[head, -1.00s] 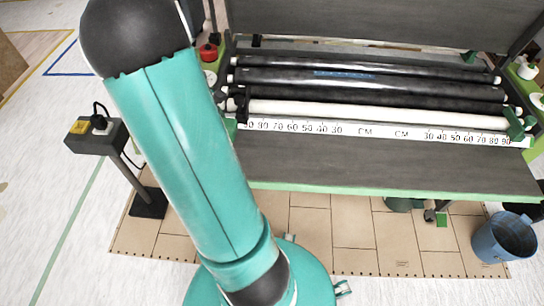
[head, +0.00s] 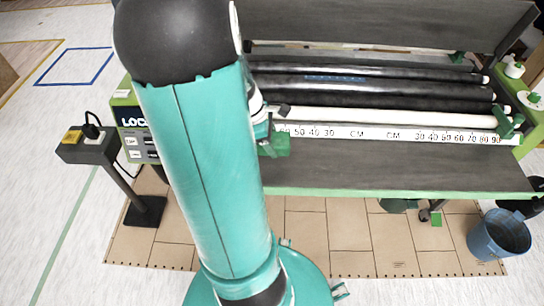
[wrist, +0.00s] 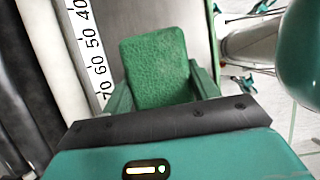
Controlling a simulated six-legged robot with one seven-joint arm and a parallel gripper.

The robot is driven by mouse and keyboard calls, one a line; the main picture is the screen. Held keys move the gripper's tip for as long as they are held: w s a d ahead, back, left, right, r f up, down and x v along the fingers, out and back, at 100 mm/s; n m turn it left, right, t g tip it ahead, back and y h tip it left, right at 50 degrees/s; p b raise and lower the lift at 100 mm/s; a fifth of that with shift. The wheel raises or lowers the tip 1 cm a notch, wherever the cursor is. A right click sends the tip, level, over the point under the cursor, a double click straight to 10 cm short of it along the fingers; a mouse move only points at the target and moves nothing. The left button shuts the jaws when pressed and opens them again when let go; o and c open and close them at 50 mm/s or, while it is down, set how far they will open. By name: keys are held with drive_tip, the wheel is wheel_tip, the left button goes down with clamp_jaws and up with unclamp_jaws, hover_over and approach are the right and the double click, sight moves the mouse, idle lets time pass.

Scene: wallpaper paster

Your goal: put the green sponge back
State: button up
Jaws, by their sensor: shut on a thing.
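The green sponge (wrist: 158,68) is a textured block held upright between the two fingers of my gripper (wrist: 163,88) in the wrist view. The fingers press on its left and right sides. In the head view the sponge (head: 278,146) shows as a small green patch just right of my arm, by the left part of the ruler. My gripper is mostly hidden there behind my arm. The wrist view shows the ruler (wrist: 92,45) just left of the sponge. I cannot tell the gap beneath the sponge.
The dark pasting table (head: 400,166) has a broad clear surface in front of the ruler (head: 375,135). Long black rollers (head: 400,95) lie behind it. A control box (head: 133,135) is at left, and a blue bucket (head: 499,237) stands at lower right.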

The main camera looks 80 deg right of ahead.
sight(277, 163)
drive_tip(key=shift+f, duration=3.2)
drive_tip(key=shift+f, duration=0.2)
drive_tip(key=shift+f, duration=0.25)
drive_tip(key=o, duration=1)
drive_tip(key=shift+r, duration=0.1)
drive_tip(key=v, duration=1.4)
drive_tip(key=shift+w+a, duration=0.1)
drive_tip(key=shift+a, duration=0.1)
